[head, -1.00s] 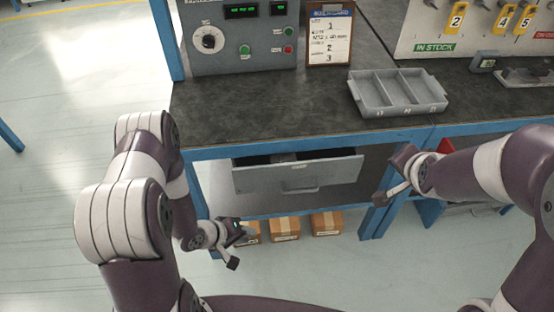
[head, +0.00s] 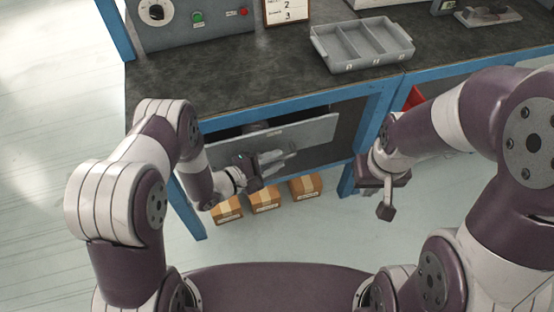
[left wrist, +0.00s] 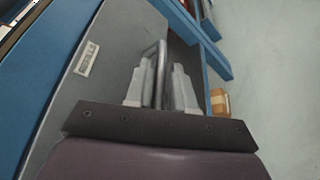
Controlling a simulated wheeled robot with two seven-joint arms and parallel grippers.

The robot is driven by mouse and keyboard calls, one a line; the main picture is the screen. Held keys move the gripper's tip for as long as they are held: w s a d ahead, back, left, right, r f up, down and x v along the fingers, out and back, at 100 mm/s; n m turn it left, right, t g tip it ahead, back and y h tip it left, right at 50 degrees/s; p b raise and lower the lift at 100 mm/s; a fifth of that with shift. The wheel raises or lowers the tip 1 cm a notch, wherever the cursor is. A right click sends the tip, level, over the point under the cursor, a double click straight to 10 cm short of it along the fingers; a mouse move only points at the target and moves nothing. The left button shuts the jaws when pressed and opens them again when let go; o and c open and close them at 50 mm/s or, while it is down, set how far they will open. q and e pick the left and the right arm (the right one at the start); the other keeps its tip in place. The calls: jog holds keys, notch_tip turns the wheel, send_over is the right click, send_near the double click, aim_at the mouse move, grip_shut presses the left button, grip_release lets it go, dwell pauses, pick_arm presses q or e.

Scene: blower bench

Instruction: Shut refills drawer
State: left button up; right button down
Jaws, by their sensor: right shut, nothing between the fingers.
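The refills drawer (head: 315,132) is a grey drawer under the bench top, pulled partly out with a dark gap above its front. Its front and small label (left wrist: 87,58) also show in the left wrist view. My left gripper (head: 284,158) is at the drawer front, by the handle. In the left wrist view, the fingers of this gripper (left wrist: 160,78) stand apart on either side of the bar handle (left wrist: 161,55), with a gap visible beside the bar. My right gripper (head: 386,209) is shut and empty, right of the drawer and clear of it.
A grey compartment tray (head: 362,45) and a control box (head: 190,22) stand on the dark bench top (head: 220,75). Several cardboard boxes (head: 265,199) sit below the drawer. A blue bench leg (head: 364,150) stands between the drawer and my right gripper.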

aim_at(266, 149)
pick_arm(q)
jog(key=shift+w+d+f, duration=0.15)
jog(key=shift+w+d, duration=0.25)
jog(key=shift+d, duration=0.2)
grip_shut()
jog(key=w, duration=0.2)
jog(key=w+a, duration=0.1)
jog(key=shift+w+a+b, duration=0.15)
jog(key=shift+w+b, duration=0.2)
jog(key=shift+w, duration=0.05)
grip_release()
jog(key=shift+w, duration=0.1)
jog(key=shift+a, duration=0.1)
